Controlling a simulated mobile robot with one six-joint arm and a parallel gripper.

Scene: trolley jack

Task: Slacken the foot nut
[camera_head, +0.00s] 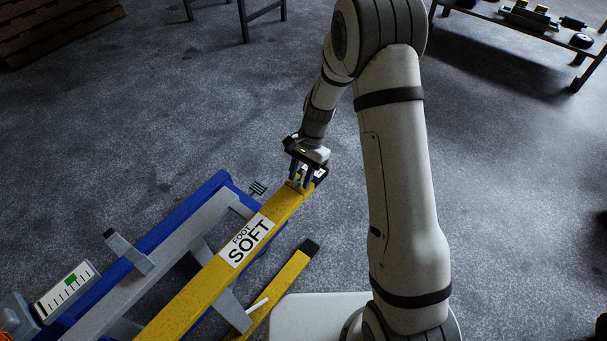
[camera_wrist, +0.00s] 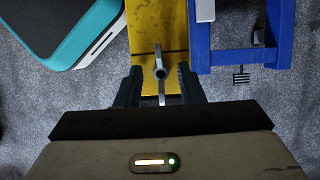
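The foot nut (camera_wrist: 159,73) is a grey wing-shaped piece with a round centre, on the end of a yellow beam (camera_wrist: 145,25). In the wrist view its wings run roughly along the beam. My gripper (camera_wrist: 160,82) has one finger on each side of the nut, with visible gaps to it. The beam carries a white label (camera_head: 246,240) reading "FOOT SOFT".
A blue frame (camera_head: 165,235) with grey bars lies left of the beam, with a scale plate (camera_head: 67,290) bearing a green marker. A shorter yellow bar (camera_head: 285,283) with a black end lies to its right. A bench (camera_head: 500,18) holds parts at upper right. Grey floor is clear around the beam's end.

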